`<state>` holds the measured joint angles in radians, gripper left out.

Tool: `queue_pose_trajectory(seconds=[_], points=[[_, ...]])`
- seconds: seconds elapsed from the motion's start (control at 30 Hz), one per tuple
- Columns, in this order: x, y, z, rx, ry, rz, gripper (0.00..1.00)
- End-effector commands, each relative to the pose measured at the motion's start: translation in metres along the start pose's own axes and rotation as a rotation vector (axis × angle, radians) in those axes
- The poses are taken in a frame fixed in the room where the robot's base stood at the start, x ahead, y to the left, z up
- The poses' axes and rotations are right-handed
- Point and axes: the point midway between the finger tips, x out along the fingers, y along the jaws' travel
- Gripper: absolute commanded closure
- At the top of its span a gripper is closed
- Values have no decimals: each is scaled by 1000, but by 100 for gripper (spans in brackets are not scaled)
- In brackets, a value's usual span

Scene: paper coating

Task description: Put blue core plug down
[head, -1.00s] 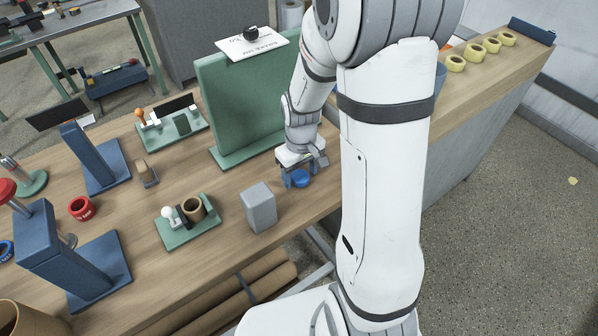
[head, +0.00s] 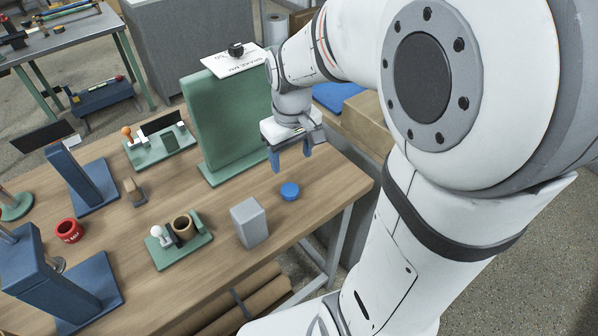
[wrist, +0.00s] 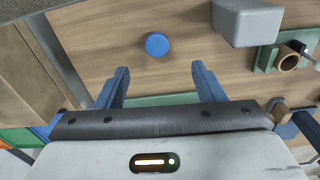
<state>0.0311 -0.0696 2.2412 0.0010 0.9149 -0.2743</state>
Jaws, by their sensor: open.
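The blue core plug (head: 290,191) is a small round disc lying on the wooden table (head: 345,183), to the right of a grey block. It also shows in the wrist view (wrist: 157,44), beyond the fingertips and roughly between their lines. My gripper (head: 291,160) is open and empty, with its blue fingers above the table, behind and above the plug. The fingers (wrist: 158,70) are spread wide in the wrist view and do not touch the plug.
A grey block (head: 249,222) stands close left of the plug. A green upright panel (head: 225,125) stands behind on the left. A green fixture (head: 180,250) holds a brown ring and a white knob. Bare wood surrounds the plug on the right.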

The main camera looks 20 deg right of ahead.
Motion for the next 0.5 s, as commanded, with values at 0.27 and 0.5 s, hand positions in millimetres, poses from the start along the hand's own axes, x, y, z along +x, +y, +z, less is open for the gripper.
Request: queue_pose_trajectory(seconds=[0.27, 0.5], points=[[-35, -23, 70, 165, 139, 24, 37], [-39, -34, 98, 237, 190, 25, 37]])
